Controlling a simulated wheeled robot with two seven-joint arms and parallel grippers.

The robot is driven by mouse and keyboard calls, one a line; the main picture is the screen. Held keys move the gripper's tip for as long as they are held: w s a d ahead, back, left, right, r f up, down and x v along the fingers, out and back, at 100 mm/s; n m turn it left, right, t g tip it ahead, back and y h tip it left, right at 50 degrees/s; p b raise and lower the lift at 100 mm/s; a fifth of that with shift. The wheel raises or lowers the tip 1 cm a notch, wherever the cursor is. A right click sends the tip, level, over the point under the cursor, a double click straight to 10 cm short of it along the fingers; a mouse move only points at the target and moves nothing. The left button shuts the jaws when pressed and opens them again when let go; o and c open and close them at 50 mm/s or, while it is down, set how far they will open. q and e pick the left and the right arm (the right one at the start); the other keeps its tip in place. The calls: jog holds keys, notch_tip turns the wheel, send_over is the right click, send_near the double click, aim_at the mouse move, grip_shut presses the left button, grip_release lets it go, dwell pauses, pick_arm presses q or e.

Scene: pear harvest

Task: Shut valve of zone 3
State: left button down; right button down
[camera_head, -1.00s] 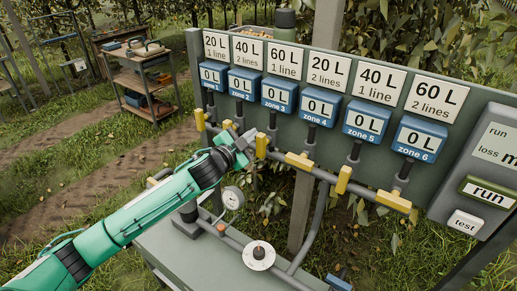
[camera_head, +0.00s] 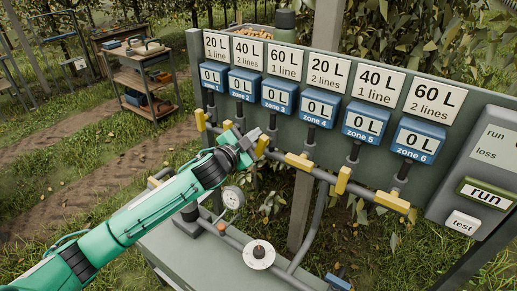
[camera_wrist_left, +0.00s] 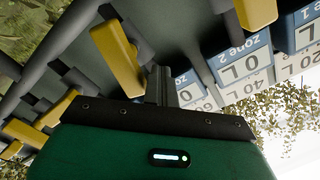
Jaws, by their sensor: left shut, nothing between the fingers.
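The zone 3 valve has a yellow lever handle (camera_head: 262,146), upright across the grey manifold pipe below the blue zone 3 meter (camera_head: 276,94), which reads 0 L. My left gripper (camera_head: 256,136) is shut and empty, its tips right beside the handle's upper left side. I cannot tell whether they touch. In the left wrist view, upside down, the shut fingers (camera_wrist_left: 161,84) are next to a yellow handle (camera_wrist_left: 118,58), apparently zone 3's. My right gripper is not in view.
Neighbouring yellow handles are zone 2's (camera_head: 227,125), partly behind my gripper, and zone 4's (camera_head: 300,161), lying along the pipe. A pressure gauge (camera_head: 232,197) and a round white dial (camera_head: 258,255) are below. A control box with a run display (camera_head: 486,193) is at right.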

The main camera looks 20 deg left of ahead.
aim_at(263, 139)
pick_arm(q)
jog(key=shift+s+d+r+p, duration=0.2)
jog(key=shift+d+r+p, duration=0.1)
jog(key=shift+d, duration=0.3)
jog(key=shift+d+f, duration=0.1)
jog(key=shift+s+d, duration=0.3)
jog(key=shift+d, duration=0.4)
jog(key=shift+d+f, duration=0.1)
